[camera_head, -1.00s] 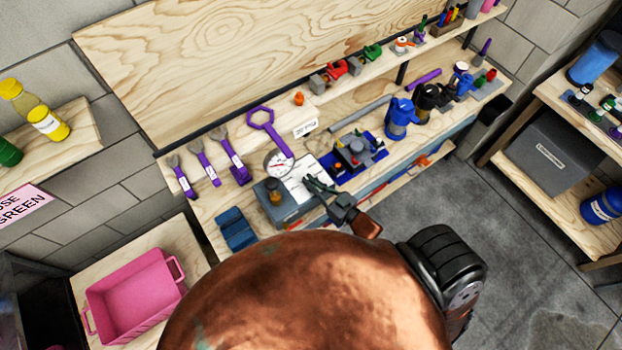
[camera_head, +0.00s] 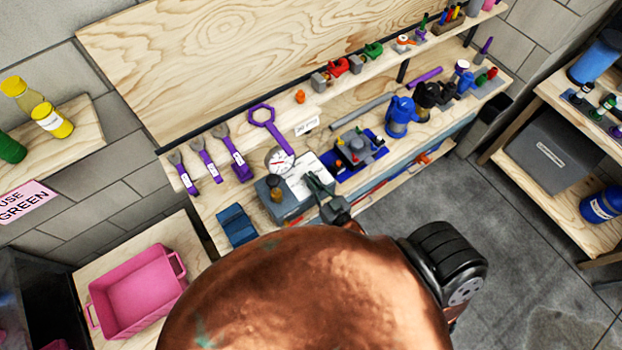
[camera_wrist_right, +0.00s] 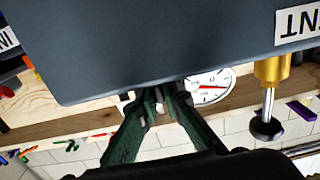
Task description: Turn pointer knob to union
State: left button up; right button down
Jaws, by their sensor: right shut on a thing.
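A grey box (camera_head: 287,208) with a white sheet on top sits at the front of the bench. Its dark face (camera_wrist_right: 150,45) fills the upper part of the right wrist view. My right gripper (camera_head: 316,184) is at the right end of this box. In the right wrist view, the green fingers of my right gripper (camera_wrist_right: 155,97) are closed together at the box's edge, on a small grey part, apparently the pointer knob (camera_wrist_right: 158,95). The fingers hide most of it, so its pointing direction and any union mark cannot be read. My left gripper is not in view.
A round gauge (camera_head: 280,161) and a brass fitting (camera_wrist_right: 270,80) are close to the gripper. A blue tray (camera_head: 355,160) with a grey device stands right of the box. Purple wrenches (camera_head: 208,165) lie at left. A large copper surface (camera_head: 300,290) covers the lower foreground.

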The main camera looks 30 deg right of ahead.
jog(key=c, duration=2.1)
grip_release()
jog(key=s, duration=0.8)
jog(key=s+d, duration=0.1)
jog(key=s, duration=0.3)
